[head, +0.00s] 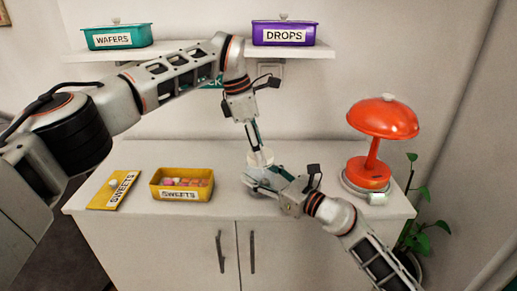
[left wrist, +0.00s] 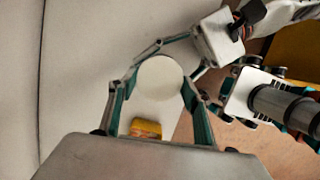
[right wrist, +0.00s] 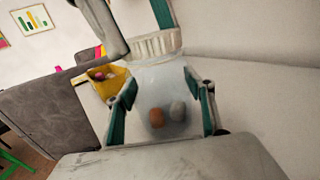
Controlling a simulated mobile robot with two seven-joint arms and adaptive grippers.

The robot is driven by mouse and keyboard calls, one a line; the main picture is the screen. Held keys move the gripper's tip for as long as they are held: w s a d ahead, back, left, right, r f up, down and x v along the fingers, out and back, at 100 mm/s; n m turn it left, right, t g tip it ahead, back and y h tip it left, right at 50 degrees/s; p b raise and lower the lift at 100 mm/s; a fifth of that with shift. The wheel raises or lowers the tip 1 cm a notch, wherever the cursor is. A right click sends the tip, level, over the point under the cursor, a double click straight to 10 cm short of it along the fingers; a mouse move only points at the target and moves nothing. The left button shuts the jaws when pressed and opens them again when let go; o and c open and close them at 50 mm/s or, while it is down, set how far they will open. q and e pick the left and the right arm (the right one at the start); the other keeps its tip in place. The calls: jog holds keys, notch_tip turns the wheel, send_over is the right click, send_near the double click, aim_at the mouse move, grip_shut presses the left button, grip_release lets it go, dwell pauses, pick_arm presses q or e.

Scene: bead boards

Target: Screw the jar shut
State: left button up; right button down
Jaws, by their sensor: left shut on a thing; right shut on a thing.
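A clear jar (right wrist: 165,92) with an orange and a pale sweet inside stands at the middle of the cabinet top. In the head view the jar (head: 260,181) is mostly hidden by my right gripper (head: 263,180), which is shut around its body from the right. A white ribbed lid (right wrist: 152,44) is at the jar's mouth; I cannot tell how tightly it sits. My left gripper (head: 259,148) points down from above and is shut on the lid (head: 261,157). The left wrist view shows the round lid (left wrist: 160,78) between the fingers.
A yellow SWEETS tin (head: 183,194) with sweets stands open left of the jar, its lid (head: 114,190) beside it. A red lamp (head: 371,172) stands at the right. A shelf (head: 190,50) above carries a green WAFERS tin (head: 117,37) and a purple DROPS tin (head: 284,34).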

dwell(0.3)
pick_arm(q)
jog(key=o, duration=0.7)
jog(key=shift+r, duration=2.3)
jog(key=o, duration=0.5)
jog(key=shift+o, duration=0.2)
